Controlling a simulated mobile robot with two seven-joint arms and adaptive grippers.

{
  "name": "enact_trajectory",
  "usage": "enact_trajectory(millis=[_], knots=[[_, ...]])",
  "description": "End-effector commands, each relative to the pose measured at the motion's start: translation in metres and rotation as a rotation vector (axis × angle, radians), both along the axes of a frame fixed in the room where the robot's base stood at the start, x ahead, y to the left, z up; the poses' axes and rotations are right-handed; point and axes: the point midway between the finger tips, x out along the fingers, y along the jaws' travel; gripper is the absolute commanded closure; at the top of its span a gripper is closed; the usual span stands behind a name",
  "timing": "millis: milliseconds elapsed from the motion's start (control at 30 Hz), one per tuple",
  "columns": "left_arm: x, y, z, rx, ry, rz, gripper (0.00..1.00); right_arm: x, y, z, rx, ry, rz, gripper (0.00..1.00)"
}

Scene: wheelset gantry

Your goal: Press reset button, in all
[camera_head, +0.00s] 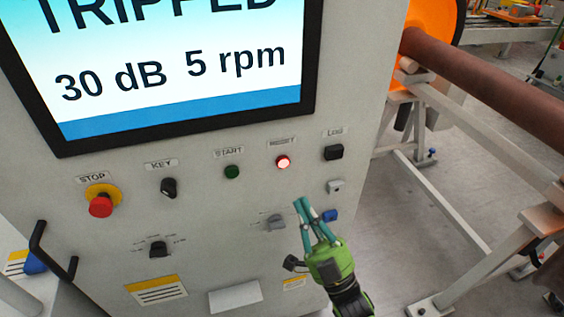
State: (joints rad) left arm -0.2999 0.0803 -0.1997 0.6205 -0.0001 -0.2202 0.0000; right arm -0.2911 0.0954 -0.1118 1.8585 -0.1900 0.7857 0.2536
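The reset button (283,162) is a small round button, glowing red, under a label that looks like RESET on the grey cabinet front (215,205). My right gripper (302,202) is green with teal fingers. It shows below and slightly right of the reset button, apart from it in the picture. Its fingertips come together and hold nothing; they point up toward the panel. How far the tips are from the panel surface is hard to tell. My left gripper is not in view.
The screen (180,75) reads TRIPPED, 30 dB, 5 rpm. Nearby are a green start button (232,172), key switch (169,188), red stop button (101,206) and black switch (333,153). A cabinet handle (50,250) juts out at left. A brown axle (490,95) lies right.

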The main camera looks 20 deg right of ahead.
Motion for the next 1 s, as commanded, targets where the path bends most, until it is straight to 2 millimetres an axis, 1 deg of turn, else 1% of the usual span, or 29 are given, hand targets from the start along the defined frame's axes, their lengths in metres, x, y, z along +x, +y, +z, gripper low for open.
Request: enact_trajectory(millis=[233, 367, 467, 800, 1000], knots=[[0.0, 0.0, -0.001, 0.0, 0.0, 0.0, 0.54, 0.001, 0.0, -0.001, 0.0, 0.001, 0.0, 1.0], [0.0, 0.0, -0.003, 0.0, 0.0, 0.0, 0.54, 0.008, 0.0, -0.001, -0.001, 0.0, -0.001, 1.0], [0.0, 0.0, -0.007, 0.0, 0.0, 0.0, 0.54, 0.019, 0.001, -0.002, 0.0, -0.001, -0.001, 1.0], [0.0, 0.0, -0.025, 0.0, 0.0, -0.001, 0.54, 0.066, 0.002, -0.003, 0.0, -0.001, -0.001, 1.0], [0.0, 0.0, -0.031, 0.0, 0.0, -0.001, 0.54, 0.083, 0.003, -0.002, 0.0, 0.001, -0.001, 1.0]])
